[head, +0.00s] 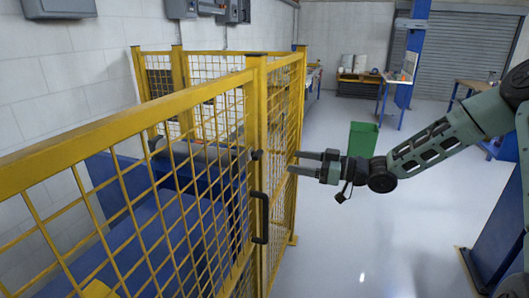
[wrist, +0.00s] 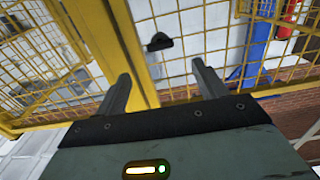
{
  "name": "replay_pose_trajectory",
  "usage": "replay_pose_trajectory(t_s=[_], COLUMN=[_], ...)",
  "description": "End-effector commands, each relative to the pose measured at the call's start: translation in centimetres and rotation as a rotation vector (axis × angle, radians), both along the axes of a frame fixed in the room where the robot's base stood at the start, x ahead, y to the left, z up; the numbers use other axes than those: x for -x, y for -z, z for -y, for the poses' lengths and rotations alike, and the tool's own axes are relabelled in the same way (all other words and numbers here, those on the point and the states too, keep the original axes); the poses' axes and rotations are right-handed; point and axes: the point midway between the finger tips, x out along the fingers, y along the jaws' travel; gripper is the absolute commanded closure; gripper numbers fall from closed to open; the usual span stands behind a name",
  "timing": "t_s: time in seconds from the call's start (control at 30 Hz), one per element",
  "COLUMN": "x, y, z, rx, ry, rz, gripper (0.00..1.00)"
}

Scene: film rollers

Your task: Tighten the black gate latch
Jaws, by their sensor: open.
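The yellow mesh fence and gate (head: 190,170) stand along the left, with blue equipment (head: 135,205) behind the mesh. A blue post (head: 497,235) is at the right. The pale floor (head: 340,245) between is clear.

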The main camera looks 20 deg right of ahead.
Motion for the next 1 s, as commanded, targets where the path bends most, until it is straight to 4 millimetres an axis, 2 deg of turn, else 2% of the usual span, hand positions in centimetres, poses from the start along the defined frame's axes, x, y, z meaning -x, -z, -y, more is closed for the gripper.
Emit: replay_pose_trajectory(t_s=[0.1,0.3,0.5,0.7,0.97,1.0], x=[-1.5,-3.9,-5.7,-6.4,-6.4,-6.4], y=[-0.3,-0.3,-0.2,0.0,0.0,0.0], z=[-2.3,-5.5,-7.8,-8.8,-8.8,-8.8], rx=[-0.004,-0.002,0.000,0.001,0.002,0.002], ry=[-0.003,-0.002,-0.001,0.001,0.001,0.001], rz=[-0.002,-0.001,-0.001,-0.001,-0.001,-0.001], gripper=[0.29,0.29,0.29,0.29,0.29,0.37])
